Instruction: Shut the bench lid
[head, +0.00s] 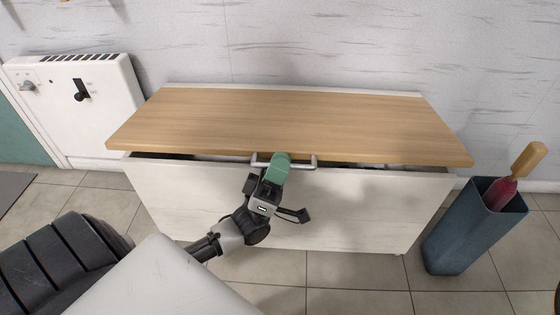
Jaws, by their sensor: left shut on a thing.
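The bench (330,215) is a white box standing against the wall. Its wooden lid (290,120) lies almost flat over it, with a dark narrow gap showing under the front edge, so it is slightly raised. A metal bar handle (314,163) sits at the middle of the lid's front edge. My left gripper (277,166), with a green end, reaches up from the lower left and is shut on the handle. The green end hides the middle of the bar, so the exact finger contact is hidden. My right gripper is out of view.
A blue bin (465,235) with a wooden-handled item (527,160) in it stands right of the bench. A white panel unit (80,100) with a black lever is on the left wall. Tiled floor (355,285) in front of the bench is clear.

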